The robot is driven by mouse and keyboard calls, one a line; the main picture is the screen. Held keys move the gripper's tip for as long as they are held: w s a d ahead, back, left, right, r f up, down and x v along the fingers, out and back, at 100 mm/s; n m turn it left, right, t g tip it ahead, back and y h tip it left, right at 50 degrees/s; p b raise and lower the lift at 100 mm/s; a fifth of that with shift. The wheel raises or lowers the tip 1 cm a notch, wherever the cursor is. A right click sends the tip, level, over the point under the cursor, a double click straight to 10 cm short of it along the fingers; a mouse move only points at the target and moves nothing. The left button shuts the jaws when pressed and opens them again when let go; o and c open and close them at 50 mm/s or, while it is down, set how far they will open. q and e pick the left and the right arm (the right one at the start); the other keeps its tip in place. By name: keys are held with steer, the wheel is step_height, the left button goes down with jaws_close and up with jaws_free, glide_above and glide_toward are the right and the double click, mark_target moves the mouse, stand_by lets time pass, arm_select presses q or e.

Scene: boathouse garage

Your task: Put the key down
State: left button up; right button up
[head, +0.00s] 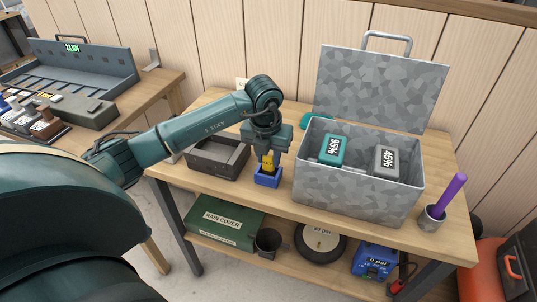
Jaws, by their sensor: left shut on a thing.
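My left gripper (267,150) reaches in from the left and points down over the front of the wooden workbench (300,207). It is shut on the yellow key (267,162), which is upright with its upper part hidden between the fingers. Directly below is a small blue holder (266,180) on the bench top. The lower end of the key is at or in the holder's opening; I cannot tell how deep it sits. My right gripper is not in view.
A dark open tray (208,168) stands just left of the holder. To the right is an open grey metal box (350,196) with a teal 95% block (333,150) and a grey 45% block (385,160). A cup (431,219) with a purple stick stands at the right end.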

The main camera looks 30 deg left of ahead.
arm_select(q)
steer(key=shift+f, duration=0.2)
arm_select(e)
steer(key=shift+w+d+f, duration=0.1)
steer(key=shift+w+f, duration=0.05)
arm_select(q)
steer(key=o, duration=1)
steer(key=r, duration=0.4)
steer(key=s+r+b, duration=0.1)
steer(key=r, duration=0.3)
steer(key=s+r, duration=0.1)
steer(key=r, duration=0.4)
steer(key=shift+d, duration=0.25)
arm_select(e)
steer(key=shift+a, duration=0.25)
arm_select(q)
steer(key=shift+c, duration=0.2)
jaws_close()
stand_by(0.8)
